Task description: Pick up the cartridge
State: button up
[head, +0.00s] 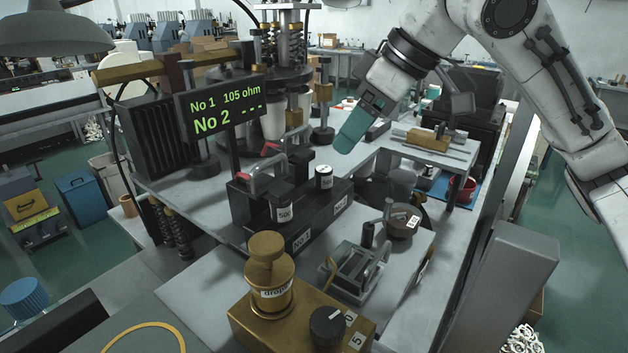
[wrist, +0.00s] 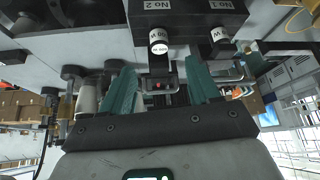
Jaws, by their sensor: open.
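The front cartridge (head: 282,205) is at the No 1 place; the rear cartridge (head: 324,178) is at the other place. My gripper (head: 346,140) is above and slightly right of the rear cartridge, apart from it, with teal fingers pointing down-left. In the wrist view my gripper (wrist: 160,82) is open and empty. There the No 2 cartridge (wrist: 159,46) lies ahead of the gap between the fingers, and the No 1 cartridge (wrist: 221,42) lies to the right.
Metal clamp handles (head: 268,172) with red parts stand beside the block. A display (head: 225,108) reads "No 1 105 ohm" and "No 2 - - -". A brass box (head: 255,318) with a knob is in front.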

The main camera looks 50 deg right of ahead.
aim_at(325, 169)
jog(key=shift+p+x, duration=0.6)
jog(key=shift+x, duration=3.6)
jog(key=shift+d, duration=0.1)
jog(key=shift+r, duration=0.1)
grip_shut()
